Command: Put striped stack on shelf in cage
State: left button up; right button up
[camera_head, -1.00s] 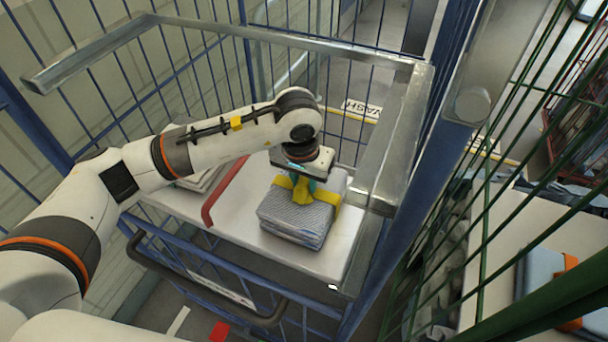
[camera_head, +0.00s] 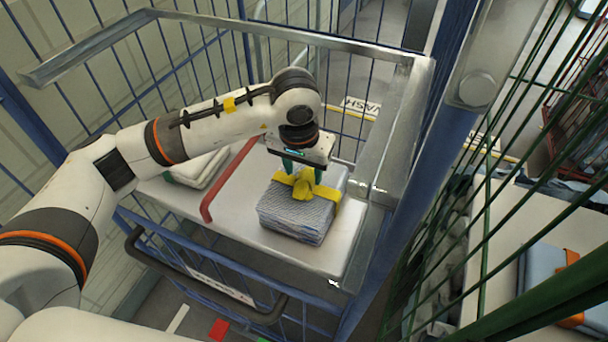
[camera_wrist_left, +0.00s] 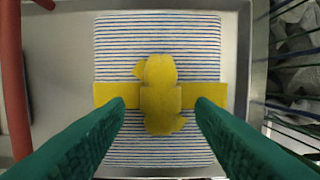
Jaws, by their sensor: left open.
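The striped stack (camera_head: 292,222), folded cloth with blue and red stripes and a yellow band, lies on the white shelf (camera_head: 325,258) inside the blue cage, right of a red bar. It also shows in the left wrist view (camera_wrist_left: 158,40), flat on the shelf. The yellow knot (camera_head: 302,186) of the band sits on its top. My left gripper (camera_head: 302,172) is just above the stack. Its green fingers are apart on either side of the knot in the left wrist view (camera_wrist_left: 160,108), with gaps to it. My right gripper is not in view.
A white folded stack (camera_head: 198,168) lies on the shelf left of the red bar (camera_head: 226,182). A metal rail (camera_head: 395,125) and blue cage bars surround the shelf. At the right, a blue stack with an orange band (camera_head: 545,272) lies behind green bars.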

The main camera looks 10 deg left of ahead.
pick_arm(q)
notch_tip(320, 180, up, 10)
jog(key=s+b, duration=0.1)
jog(key=b, duration=0.1)
jog(key=shift+s+f+b, duration=0.2)
jog(key=shift+s+b, duration=0.05)
jog(key=shift+b, duration=0.05)
jog(key=shift+a, duration=0.1)
